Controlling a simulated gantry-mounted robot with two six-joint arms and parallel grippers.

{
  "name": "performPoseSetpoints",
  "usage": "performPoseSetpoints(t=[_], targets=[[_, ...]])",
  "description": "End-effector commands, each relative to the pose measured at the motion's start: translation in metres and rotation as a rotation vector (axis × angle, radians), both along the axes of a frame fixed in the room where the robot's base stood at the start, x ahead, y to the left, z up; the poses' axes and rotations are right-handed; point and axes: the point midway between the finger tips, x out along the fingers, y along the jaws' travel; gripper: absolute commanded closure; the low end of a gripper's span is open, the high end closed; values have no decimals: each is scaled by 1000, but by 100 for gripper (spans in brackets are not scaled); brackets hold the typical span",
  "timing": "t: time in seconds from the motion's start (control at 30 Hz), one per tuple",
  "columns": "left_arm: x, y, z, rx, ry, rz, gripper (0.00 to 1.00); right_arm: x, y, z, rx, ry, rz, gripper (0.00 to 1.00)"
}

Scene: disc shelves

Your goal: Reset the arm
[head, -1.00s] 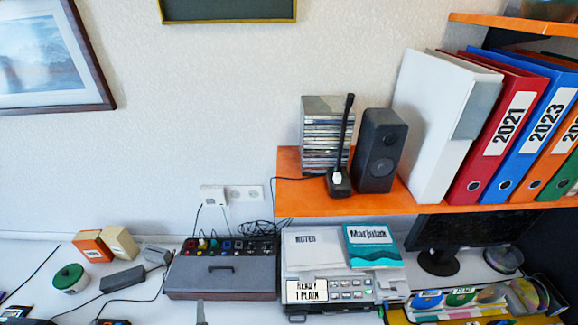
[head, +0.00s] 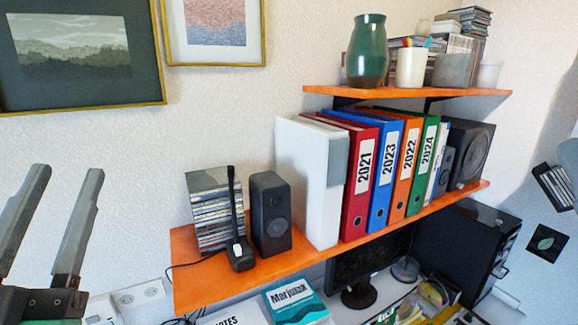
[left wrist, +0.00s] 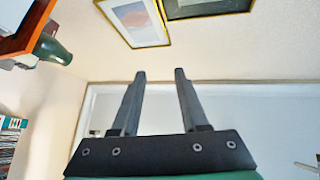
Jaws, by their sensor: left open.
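My left gripper (head: 52,222) stands at the left of the head view with its two grey fingers pointing up. The fingers are spread apart with nothing between them.
An orange shelf (head: 205,285) holds a stack of discs (head: 207,210), a black speaker (head: 270,213) and several binders (head: 362,180). A higher shelf (head: 420,92) carries a green vase (head: 368,50). Framed pictures (head: 75,50) hang on the wall. The wall between gripper and discs is clear.

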Motion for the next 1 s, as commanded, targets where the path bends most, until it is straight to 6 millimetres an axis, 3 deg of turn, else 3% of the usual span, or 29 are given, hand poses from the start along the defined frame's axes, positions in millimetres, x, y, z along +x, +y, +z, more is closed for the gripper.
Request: performPoseSetpoints(t=[0.03, 0.1, 0.13, 0.2, 0.4, 0.53, 0.67, 1.0], targets=[[-25, -11, 26, -39, -95, -95, 56, 0, 0, 0, 0, 0, 0, 100], [-62, -33, 46, -120, -207, -316, 56, 0, 0, 0, 0, 0, 0, 100], [-64, -42, 47, -186, -212, -430, 56, 0, 0, 0, 0, 0, 0, 100], [-60, -39, 95, -195, -204, -418, 56, 1, 0, 49, 0, 3, 0, 100], [-59, -39, 175, -193, -200, -413, 56, 0, 0, 131, 0, -1, 0, 100], [-58, -38, 218, -193, -198, -411, 56, 0, 0, 175, 0, -1, 0, 100], [-58, -38, 236, -193, -198, -411, 56, 0, 0, 193, 0, 0, 0, 100], [-58, -38, 233, -192, -197, -410, 56, 0, 0, 189, 0, 1, 0, 100]])
